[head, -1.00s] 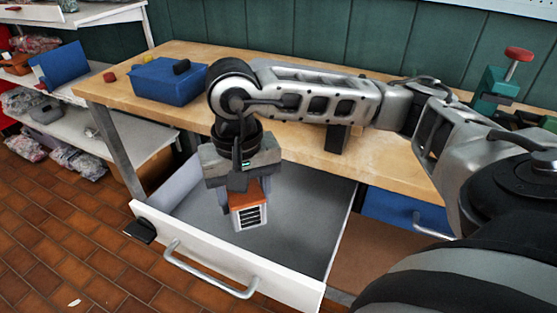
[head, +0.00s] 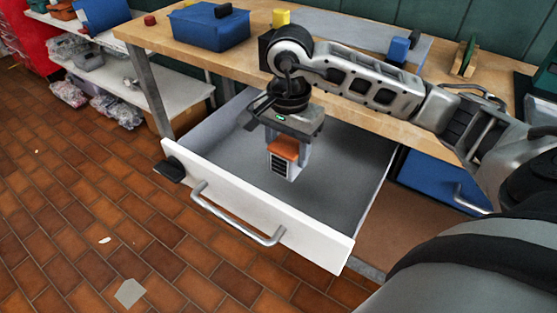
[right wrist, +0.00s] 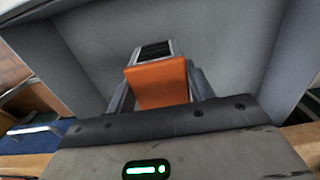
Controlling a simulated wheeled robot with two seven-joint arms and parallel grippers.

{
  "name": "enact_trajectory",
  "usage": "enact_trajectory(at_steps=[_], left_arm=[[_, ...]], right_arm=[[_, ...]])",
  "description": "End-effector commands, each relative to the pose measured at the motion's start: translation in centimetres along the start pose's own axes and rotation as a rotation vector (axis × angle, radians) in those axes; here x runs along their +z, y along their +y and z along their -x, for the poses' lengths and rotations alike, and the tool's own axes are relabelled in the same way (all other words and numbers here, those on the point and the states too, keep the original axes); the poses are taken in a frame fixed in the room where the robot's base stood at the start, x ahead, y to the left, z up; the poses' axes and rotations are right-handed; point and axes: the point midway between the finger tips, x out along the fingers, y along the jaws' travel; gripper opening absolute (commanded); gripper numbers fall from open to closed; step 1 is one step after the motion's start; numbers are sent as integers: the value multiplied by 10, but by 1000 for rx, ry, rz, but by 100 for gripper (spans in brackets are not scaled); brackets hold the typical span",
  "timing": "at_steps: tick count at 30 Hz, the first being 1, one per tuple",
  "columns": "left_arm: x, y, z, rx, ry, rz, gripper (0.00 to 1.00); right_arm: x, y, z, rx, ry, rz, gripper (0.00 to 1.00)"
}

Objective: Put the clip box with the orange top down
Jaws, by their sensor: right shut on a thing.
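The clip box (head: 281,162) has an orange top and a pale side with dark slots. My right gripper (head: 287,150) is shut on it and points down inside the open drawer (head: 335,170). In the right wrist view the box's orange top (right wrist: 158,83) sits between the fingers, with the grey drawer floor (right wrist: 225,50) beyond it. I cannot tell whether the box touches the drawer floor.
The white drawer front (head: 250,207) has a metal handle (head: 237,222) and a black piece at its left corner. The wooden bench (head: 260,20) behind carries a blue box (head: 209,27), a yellow block (head: 281,17) and a small blue block (head: 398,49). The drawer floor around the gripper is clear.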

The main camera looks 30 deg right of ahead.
Motion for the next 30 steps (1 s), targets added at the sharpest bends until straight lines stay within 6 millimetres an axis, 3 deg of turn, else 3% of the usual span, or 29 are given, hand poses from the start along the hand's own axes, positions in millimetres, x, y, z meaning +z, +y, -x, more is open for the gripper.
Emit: enact_trajectory(at_steps=[6,11,17,28,29,30], left_arm=[[1,-1,-1,-1,0,-1,36],[1,-1,-1,-1,2,-2,36],[-1,-1,-1,-1,4,-3,36],[2,-2,-3,-2,8,-4,36],[1,-2,-3,-2,9,-5,36],[0,-1,-2,-2,9,-5,36]], right_arm=[[-3,-18,-22,-1,-1,1,26],[-4,-25,-31,-1,-1,0,26],[-4,-24,-59,1,-1,1,26],[-4,-24,-64,-2,2,2,26],[-4,-24,-64,-2,1,2,55],[-4,-24,-63,-1,1,1,66]])
